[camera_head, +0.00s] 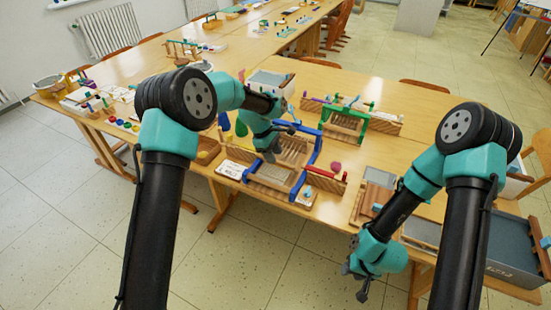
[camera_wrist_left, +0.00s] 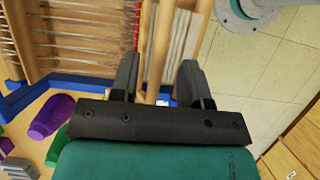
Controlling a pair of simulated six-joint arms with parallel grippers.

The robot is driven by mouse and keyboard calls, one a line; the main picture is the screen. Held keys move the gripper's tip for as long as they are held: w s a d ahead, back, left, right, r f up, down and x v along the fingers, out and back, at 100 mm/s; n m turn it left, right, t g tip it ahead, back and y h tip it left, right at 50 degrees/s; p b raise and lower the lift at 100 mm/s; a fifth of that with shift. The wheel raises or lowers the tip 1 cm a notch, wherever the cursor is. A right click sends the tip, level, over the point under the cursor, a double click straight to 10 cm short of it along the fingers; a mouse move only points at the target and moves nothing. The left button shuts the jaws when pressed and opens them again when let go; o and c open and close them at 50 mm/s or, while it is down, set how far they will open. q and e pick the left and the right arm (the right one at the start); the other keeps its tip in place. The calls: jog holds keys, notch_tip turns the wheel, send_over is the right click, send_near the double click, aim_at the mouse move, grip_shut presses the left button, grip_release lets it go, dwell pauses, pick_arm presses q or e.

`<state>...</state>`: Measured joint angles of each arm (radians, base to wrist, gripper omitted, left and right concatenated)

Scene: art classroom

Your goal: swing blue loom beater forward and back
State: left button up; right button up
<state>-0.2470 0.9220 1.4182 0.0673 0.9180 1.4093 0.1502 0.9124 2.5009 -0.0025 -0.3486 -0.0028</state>
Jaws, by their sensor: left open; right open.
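The blue loom beater (camera_head: 314,153) is part of a small wooden loom (camera_head: 270,181) on the near table, in the middle of the head view. Blue frame parts (camera_wrist_left: 72,78) also show in the left wrist view, beside warp threads. My left gripper (camera_head: 272,154) is over the loom's left part, partly hidden by its own arm. In the left wrist view my left gripper (camera_wrist_left: 158,82) is open, with a wooden bar (camera_wrist_left: 163,50) between its fingers; contact cannot be told. My right gripper (camera_head: 356,284) is open and empty in front of the table.
A green-framed loom (camera_head: 345,126) stands behind the blue one. A wooden tray (camera_head: 368,193) lies to the right, and a grey bin (camera_head: 515,250) is at far right. Small coloured items (camera_head: 120,122) lie at left. Purple and green objects (camera_wrist_left: 52,116) lie near the left wrist.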

pick_arm(q)
jog(key=shift+x, duration=1.15)
grip_shut()
